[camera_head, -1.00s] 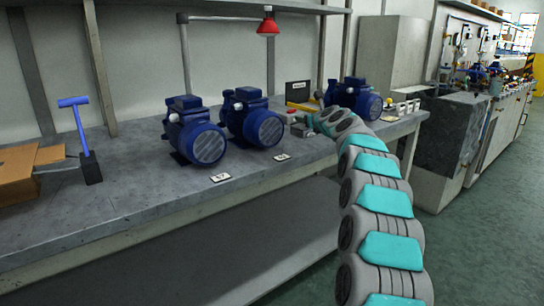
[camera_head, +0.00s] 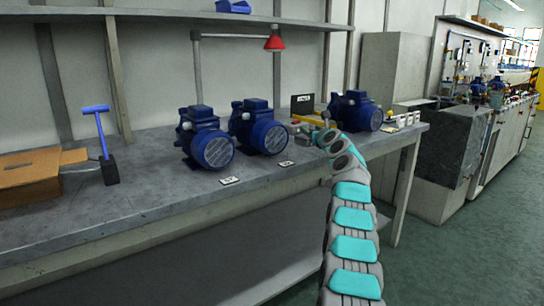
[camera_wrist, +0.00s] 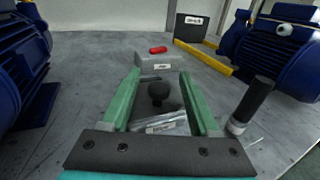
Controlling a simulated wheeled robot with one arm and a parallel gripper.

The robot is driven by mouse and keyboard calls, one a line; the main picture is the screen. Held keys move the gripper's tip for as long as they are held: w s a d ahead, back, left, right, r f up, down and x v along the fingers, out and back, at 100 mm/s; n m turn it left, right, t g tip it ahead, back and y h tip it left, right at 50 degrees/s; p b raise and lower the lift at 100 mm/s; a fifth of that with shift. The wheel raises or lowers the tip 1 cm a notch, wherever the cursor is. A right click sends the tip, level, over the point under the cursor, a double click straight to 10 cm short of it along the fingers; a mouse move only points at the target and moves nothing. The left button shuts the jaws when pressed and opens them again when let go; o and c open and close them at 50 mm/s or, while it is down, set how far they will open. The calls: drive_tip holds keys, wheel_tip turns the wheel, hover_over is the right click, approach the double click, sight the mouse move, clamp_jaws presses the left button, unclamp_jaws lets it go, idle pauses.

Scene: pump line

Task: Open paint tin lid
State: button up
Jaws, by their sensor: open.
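My gripper (camera_wrist: 160,76) is open, with its two green fingers apart in the wrist view. Between the fingers is a black round knob (camera_wrist: 159,91) on a dark stem or base; I see no contact with it. A silvery item with a white label (camera_wrist: 167,127) lies nearer the palm, partly hidden by the fingers. I cannot make out a paint tin or its lid for certain. In the head view my gripper (camera_head: 312,130) is small, over the bench between two blue pumps, and its fingers are hard to tell apart.
A grey box with a red top piece (camera_wrist: 158,58) stands beyond the fingers. A black-handled item (camera_wrist: 250,105) stands close at right. Blue pumps (camera_wrist: 22,65) (camera_wrist: 272,45) flank the gripper.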

drive_tip(key=shift+w+f, duration=0.1)
drive_tip(key=shift+f, duration=0.15)
drive_tip(key=shift+r, duration=0.15)
